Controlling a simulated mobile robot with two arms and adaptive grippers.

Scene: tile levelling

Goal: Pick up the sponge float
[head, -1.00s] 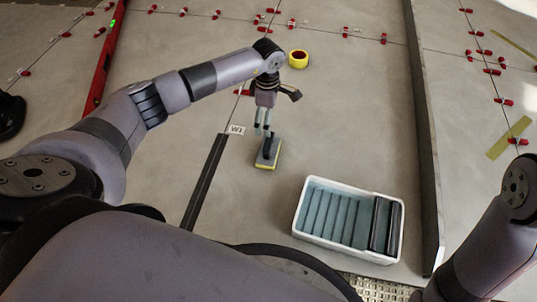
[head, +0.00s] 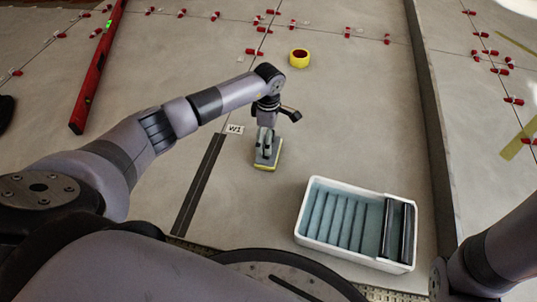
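The sponge float (head: 268,165) is a small grey block with a yellow sponge underside and a dark handle. It lies on the floor near the middle of the head view. My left gripper (head: 265,151) points down at the float, with its fingers at the handle. The fingers and the handle overlap at this small size, so I cannot tell whether the fingers are closed on it. The float appears to rest on the floor. My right arm shows at the right edge, but its gripper is out of view.
A white wash tub (head: 307,222) with ribbed insides and dark rollers stands right of the float. Red clips dot the tile joints.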

